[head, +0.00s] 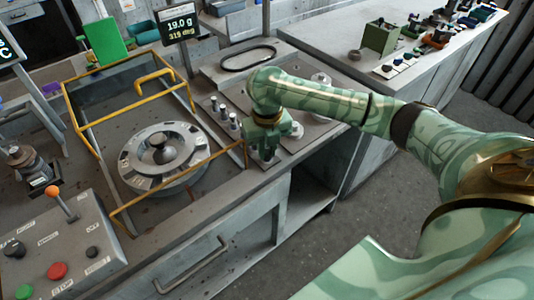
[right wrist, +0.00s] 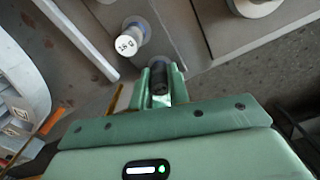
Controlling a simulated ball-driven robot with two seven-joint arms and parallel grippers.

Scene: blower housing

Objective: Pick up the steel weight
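Several small steel weights stand in a row on the bench plate, one of them (head: 233,121) just left of my right gripper (head: 267,152). In the right wrist view, a pale-topped weight with a printed label (right wrist: 129,43) stands clear of the gripper. A darker, shaded cylinder, apparently another steel weight (right wrist: 160,77), is between the two green fingers of my right gripper (right wrist: 160,90). The fingers flank it closely. I cannot tell whether they press on it or only stand around it. In the head view, the hand hides most of it. My left gripper is not in view.
A round balancing rotor (head: 160,158) sits left of the weights, with a yellow-framed guard (head: 125,95) around it. A display (head: 180,25) reads 19.0 g and 315 deg. A button panel (head: 58,255) is at front left. A second bench (head: 400,75) stands behind.

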